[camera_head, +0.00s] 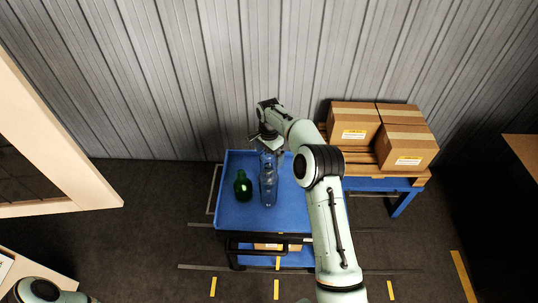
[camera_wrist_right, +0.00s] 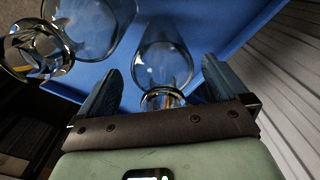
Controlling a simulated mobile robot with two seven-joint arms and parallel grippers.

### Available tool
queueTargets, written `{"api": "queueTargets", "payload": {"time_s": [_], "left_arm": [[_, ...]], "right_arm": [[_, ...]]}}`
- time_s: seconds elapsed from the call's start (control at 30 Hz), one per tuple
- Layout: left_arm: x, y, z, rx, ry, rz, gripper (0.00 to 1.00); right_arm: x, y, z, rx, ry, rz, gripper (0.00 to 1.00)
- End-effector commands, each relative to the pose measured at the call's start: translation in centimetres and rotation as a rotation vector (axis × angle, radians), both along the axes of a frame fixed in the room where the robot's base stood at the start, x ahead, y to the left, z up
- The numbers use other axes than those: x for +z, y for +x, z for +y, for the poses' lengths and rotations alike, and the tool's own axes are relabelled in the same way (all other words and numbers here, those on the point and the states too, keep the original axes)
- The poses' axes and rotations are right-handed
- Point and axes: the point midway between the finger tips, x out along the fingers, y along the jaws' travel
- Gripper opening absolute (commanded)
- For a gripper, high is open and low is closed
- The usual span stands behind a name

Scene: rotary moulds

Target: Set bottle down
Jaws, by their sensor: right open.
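Two clear bottles stand on the blue cart top (camera_head: 235,215), one nearer (camera_head: 268,188) and one farther back, partly hidden by my right gripper (camera_head: 268,146). A green bottle (camera_head: 243,186) stands to their left. In the right wrist view, my right gripper (camera_wrist_right: 160,66) is open, with its fingers apart on either side of a clear bottle (camera_wrist_right: 166,50). The bottle's neck points toward the palm, with a visible gap to each finger. Another clear bottle (camera_wrist_right: 38,52) shows at the upper left. My left gripper is out of view.
Cardboard boxes (camera_head: 352,128) sit on a wooden pallet over a blue table, right of the cart. A corrugated wall (camera_head: 190,80) rises behind. The cart top's front right is clear. A pale frame (camera_head: 60,150) stands at left.

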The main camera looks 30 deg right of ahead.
Motion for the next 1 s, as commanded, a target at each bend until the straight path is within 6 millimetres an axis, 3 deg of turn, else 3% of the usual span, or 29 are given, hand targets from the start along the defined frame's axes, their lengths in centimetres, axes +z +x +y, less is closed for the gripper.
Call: {"api": "queueTargets", "payload": {"time_s": [0.53, 0.7, 1.0], "left_arm": [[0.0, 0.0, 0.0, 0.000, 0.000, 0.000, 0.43], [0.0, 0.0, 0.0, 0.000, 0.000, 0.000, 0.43], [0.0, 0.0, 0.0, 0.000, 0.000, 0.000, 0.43]], "right_arm": [[10.3, 0.1, 0.0, -0.001, -0.001, -0.004, 1.00], [11.7, 0.0, 0.0, 0.000, -0.001, -0.001, 1.00], [11.9, 0.0, 0.0, 0.000, 0.000, 0.000, 1.00]]}}
